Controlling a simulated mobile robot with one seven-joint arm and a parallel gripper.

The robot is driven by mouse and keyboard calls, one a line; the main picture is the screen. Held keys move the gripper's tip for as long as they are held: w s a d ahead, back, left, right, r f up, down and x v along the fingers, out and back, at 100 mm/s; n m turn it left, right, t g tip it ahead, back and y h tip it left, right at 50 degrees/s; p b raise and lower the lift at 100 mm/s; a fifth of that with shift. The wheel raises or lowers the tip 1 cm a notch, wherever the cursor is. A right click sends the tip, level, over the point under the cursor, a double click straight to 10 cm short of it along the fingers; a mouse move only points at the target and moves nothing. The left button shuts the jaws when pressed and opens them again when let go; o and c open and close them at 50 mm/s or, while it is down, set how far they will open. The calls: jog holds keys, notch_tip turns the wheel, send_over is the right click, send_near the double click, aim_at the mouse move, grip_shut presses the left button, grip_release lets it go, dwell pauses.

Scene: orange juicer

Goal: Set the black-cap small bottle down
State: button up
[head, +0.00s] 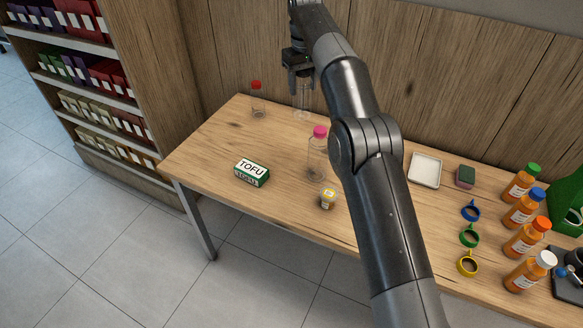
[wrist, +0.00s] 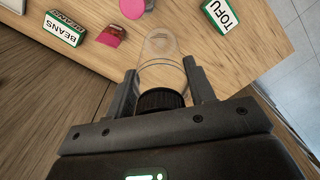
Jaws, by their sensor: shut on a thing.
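The black-cap small bottle (wrist: 160,75) is clear, and its black cap (wrist: 160,99) sits between my fingers in the wrist view. My gripper (wrist: 163,92) is shut on it at the cap end. In the head view my gripper (head: 300,75) is over the back of the wooden table (head: 215,140), with the clear bottle body (head: 302,103) hanging below it, roughly upright. The cap is hidden there by the gripper. I cannot tell whether the bottle's base touches the table.
A red-cap clear bottle (head: 258,101) stands to the left, a pink-cap bottle (head: 318,155) nearer the front. A tofu box (head: 252,172), a small yellow-lidded cup (head: 328,198), a white tray (head: 425,170) and several orange bottles (head: 522,211) also stand on the table. The back-left tabletop is fairly clear.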

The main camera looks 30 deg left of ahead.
notch_tip(320, 180, down, 22)
jog(key=s+a, duration=0.1)
jog(key=a, duration=0.1)
jog(key=shift+s+a, duration=0.35)
jog(key=shift+a, duration=0.05)
dwell(0.4)
jog(key=shift+f, duration=0.2)
jog(key=o, duration=0.9)
jog(key=shift+o, duration=0.2)
